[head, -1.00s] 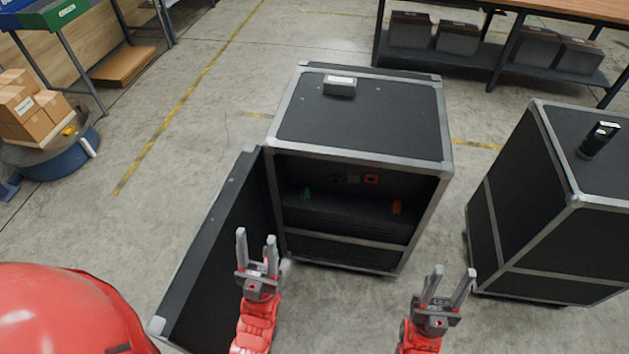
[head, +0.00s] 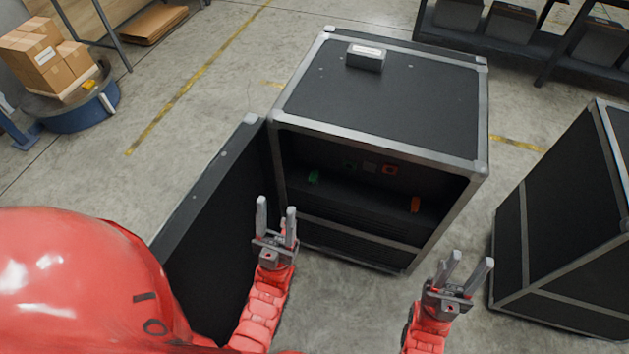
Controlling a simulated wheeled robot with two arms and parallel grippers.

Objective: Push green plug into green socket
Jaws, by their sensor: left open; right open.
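The green plug (head: 314,177) stands small inside the open black case (head: 385,110), on the left part of its inner shelf. A row of sockets sits on the dark back wall; the orange-red one (head: 390,170) and a grey one (head: 370,168) show. The green socket is too dark to make out clearly, perhaps at the row's left end. An orange plug (head: 415,204) is at the right of the shelf. My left gripper (head: 276,222) is open and empty, in front of the case's left side by the door. My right gripper (head: 463,272) is open and empty, in front of the right corner.
The open door (head: 215,225) of the case swings out at the left, close to my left arm. A small grey box (head: 366,57) lies on top of the case. A second black case (head: 570,215) stands at the right. Cartons (head: 45,60) sit at the far left.

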